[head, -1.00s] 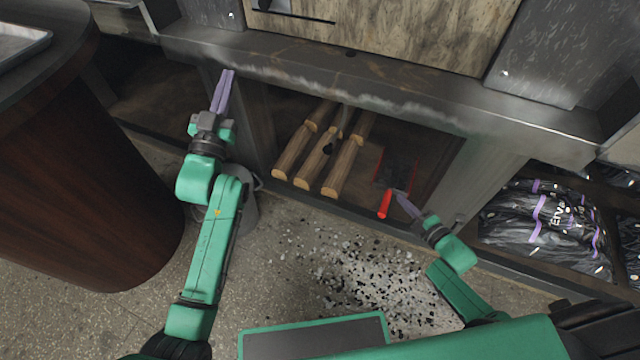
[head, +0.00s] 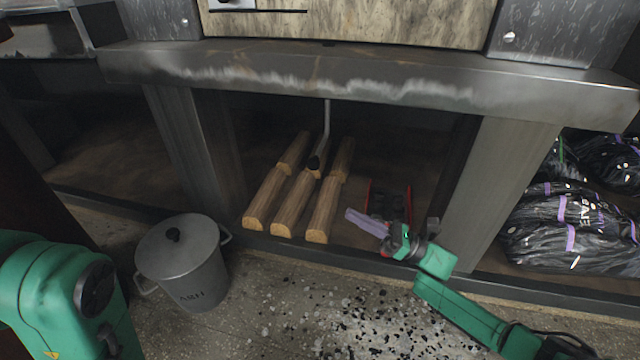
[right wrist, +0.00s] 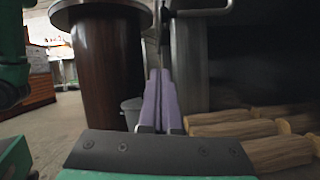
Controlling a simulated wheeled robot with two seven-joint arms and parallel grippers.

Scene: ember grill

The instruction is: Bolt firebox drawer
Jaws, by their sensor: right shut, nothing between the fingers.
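A mottled tan panel (head: 360,22), which may be the drawer front, shows at the top of the head view above the metal ledge. It is cut off at the top. A dark, narrow fitting (head: 285,10) runs along its upper left, with a metal piece (head: 232,4) at its end. My right gripper (head: 350,214) is shut and empty, pointing left in front of the open shelf, below the ledge and well away from the panel. Its purple fingers (right wrist: 158,85) lie together in the right wrist view. My left gripper is out of view; only green arm parts show at the lower left.
Several logs (head: 285,205) lie on the shelf beside a red-edged pan (head: 388,203), partly behind my right gripper. A thin rod (head: 326,125) hangs above the logs. A lidded ash bucket (head: 185,265) stands on the floor. Black bags (head: 570,230) fill the right bay.

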